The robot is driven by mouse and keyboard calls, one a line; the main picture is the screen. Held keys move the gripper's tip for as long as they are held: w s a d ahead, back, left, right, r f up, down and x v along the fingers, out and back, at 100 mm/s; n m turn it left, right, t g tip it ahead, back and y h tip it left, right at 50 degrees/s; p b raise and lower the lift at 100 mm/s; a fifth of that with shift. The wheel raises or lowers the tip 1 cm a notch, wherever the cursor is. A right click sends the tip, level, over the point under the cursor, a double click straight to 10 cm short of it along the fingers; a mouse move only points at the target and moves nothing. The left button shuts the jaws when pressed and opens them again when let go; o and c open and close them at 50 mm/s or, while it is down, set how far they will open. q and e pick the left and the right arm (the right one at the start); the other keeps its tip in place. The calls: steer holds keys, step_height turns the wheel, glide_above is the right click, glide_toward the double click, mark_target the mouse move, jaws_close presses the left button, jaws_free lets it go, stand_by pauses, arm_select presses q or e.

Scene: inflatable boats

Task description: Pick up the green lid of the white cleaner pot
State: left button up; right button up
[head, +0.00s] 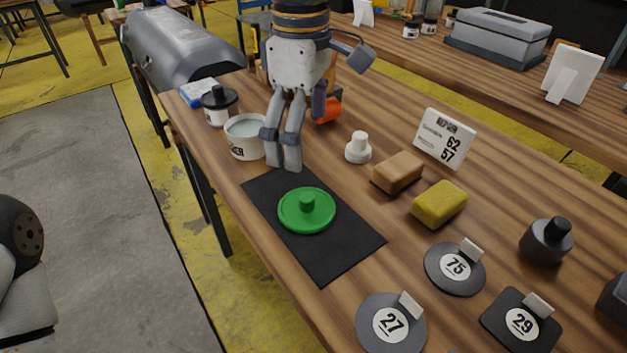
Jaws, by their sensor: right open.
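The green lid (309,218) is a round disc with a short knob in its middle. It lies flat on a black mat (333,256), apart from the pot. The white cleaner pot (247,150) stands open and upright just behind the mat, its label partly hidden by my right gripper. My right gripper (283,163) points down beside the pot, at the far end of the mat. It is open and empty, with its fingers close together in this view, and apart from the lid. My left gripper is out of view; only part of my left arm shows at the left edge.
A black-topped white jar (219,114) stands behind the pot. To the right are a white knobbed piece (358,152), a brown block (397,172), a yellow sponge (439,204) and a price card (443,139). Numbered discs (455,285) lie at the front right.

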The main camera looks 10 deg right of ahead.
mark_target(307, 198)
steer(key=f, duration=0.3)
steer(key=s+f, duration=0.1)
steer(key=f, duration=0.3)
steer(key=s+f, duration=0.1)
steer(key=f, duration=0.2)
steer(key=shift+a+f, duration=0.15)
steer(key=shift+f, duration=0.2)
steer(key=shift+w+f, duration=0.1)
steer(key=shift+f, duration=0.2)
steer(key=c, duration=1.7)
steer(key=shift+f, duration=0.1)
